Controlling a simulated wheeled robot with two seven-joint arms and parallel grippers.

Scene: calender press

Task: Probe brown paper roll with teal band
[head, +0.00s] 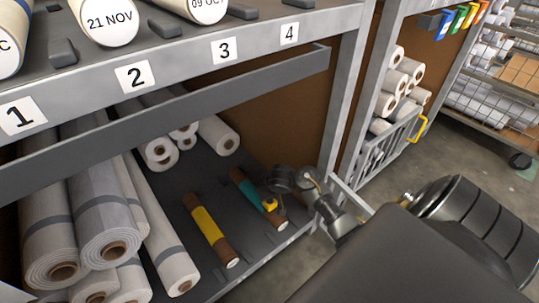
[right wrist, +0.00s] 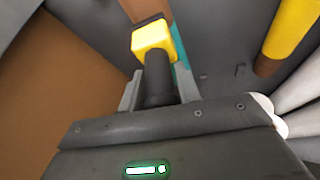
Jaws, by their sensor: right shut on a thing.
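The brown paper roll with a teal band (head: 247,190) lies on the dark lower shelf in the head view. In the right wrist view its teal band (right wrist: 182,60) shows partly behind a tool with a yellow head (right wrist: 152,38) and a black grip. The yellow head (head: 270,205) also shows at the roll in the head view. My right gripper (right wrist: 158,90) is shut on the black grip. The tool's dark tip lies over the roll's brown part; I cannot tell whether it touches. My left gripper is not in view.
A brown roll with a yellow band (head: 206,229) lies left of the teal-banded one. Grey rolls (head: 105,225) fill the shelf's left side. A shelf post (head: 345,110) stands close to my right arm, and a grey rail (head: 200,107) crosses above.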

